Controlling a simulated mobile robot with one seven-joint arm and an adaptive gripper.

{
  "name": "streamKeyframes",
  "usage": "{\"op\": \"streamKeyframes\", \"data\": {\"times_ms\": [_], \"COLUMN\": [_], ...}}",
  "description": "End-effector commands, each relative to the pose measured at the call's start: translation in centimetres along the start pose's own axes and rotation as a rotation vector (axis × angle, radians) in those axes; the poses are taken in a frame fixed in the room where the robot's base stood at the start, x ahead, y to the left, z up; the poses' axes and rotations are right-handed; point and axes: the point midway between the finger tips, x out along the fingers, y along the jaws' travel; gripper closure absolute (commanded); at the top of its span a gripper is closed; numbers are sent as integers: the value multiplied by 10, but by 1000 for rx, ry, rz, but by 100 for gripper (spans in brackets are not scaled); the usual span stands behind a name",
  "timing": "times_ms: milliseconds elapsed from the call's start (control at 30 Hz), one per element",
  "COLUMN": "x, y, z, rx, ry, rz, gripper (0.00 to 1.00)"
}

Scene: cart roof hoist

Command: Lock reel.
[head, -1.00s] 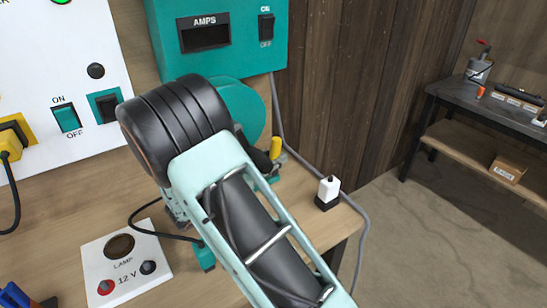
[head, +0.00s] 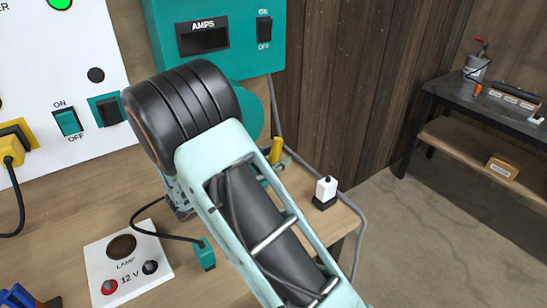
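A teal round housing (head: 252,112), which may be the reel, stands on the wooden bench below the AMPS box and is mostly hidden behind my arm. A yellow upright handle (head: 276,150) shows just right of my arm, with small teal and grey parts at its foot. I cannot tell whether it is the reel's lock. My arm's black wrist joint and pale green link cover the middle of the view. Some grey and teal metal shows under the joint, but I cannot tell whose it is. My gripper cannot be made out, and any contact is hidden.
The AMPS box (head: 222,60) hangs behind my arm. A white LAMP 12 V panel (head: 125,275) and a cabled teal block (head: 205,254) lie at the left front. A white-and-black bottle-like item (head: 326,192) stands near the bench's right edge. Floor is open to the right.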

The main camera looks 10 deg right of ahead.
Motion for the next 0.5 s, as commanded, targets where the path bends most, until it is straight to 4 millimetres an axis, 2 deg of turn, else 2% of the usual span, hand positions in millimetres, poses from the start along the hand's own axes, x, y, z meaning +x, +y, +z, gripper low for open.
{"op": "streamKeyframes", "data": {"times_ms": [167,500], "x": [-11,-80], "y": [1,1], "z": [0,0], "rx": [0,1], "ry": [1,1], "rz": [3,5], "gripper": [60,60]}}
